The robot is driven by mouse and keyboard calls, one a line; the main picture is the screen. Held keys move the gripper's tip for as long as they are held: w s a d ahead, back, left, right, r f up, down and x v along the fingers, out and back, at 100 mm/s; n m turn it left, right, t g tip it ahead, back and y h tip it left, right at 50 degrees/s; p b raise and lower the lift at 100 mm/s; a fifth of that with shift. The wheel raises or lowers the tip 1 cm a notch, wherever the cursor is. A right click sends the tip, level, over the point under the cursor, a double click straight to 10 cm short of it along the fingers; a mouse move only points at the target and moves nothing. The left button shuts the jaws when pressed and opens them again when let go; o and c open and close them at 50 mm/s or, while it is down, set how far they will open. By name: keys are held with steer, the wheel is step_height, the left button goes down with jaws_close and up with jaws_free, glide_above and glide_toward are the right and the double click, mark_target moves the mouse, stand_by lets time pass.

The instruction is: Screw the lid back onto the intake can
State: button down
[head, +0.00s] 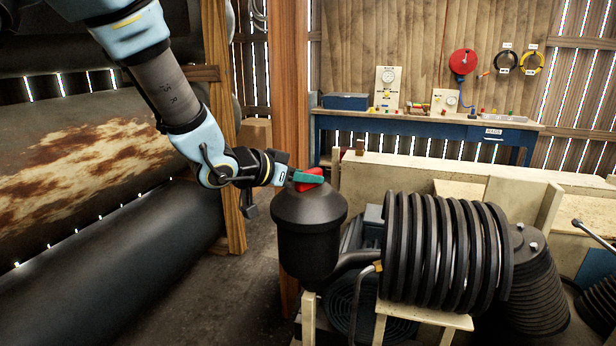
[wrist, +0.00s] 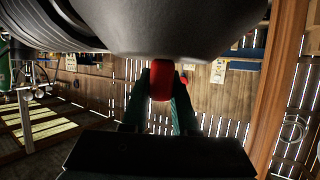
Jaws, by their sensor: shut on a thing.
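The dark grey intake can (head: 307,258) stands upright at the middle of the head view. Its lid (head: 310,208) has a sloping top and sits on the can, with no gap that I can make out. I cannot tell whether the thread is engaged. A red knob (head: 308,186) rises from the lid's centre. My gripper (head: 304,178) reaches in from the left, and its green fingers are shut on the knob. In the wrist view the red knob (wrist: 161,80) lies between the fingers, with the lid's grey underside or top surface (wrist: 165,28) filling the upper part.
Right of the can is the compressor's black ribbed coil (head: 445,250), close to it. A rusty tank (head: 100,180) lies at the left. A wooden post (head: 288,90) stands behind the can. A blue workbench (head: 425,128) with gauges is at the back.

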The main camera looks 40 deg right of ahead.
steer(key=shift+f+b, duration=0.45)
steer(key=shift+f, duration=0.2)
steer(key=c, duration=0.6)
jaws_free()
steer(key=shift+f, duration=0.1)
steer(key=v, duration=1.1)
steer(key=shift+b, duration=0.45)
steer(key=shift+d, duration=0.1)
steer(key=shift+c, duration=0.3)
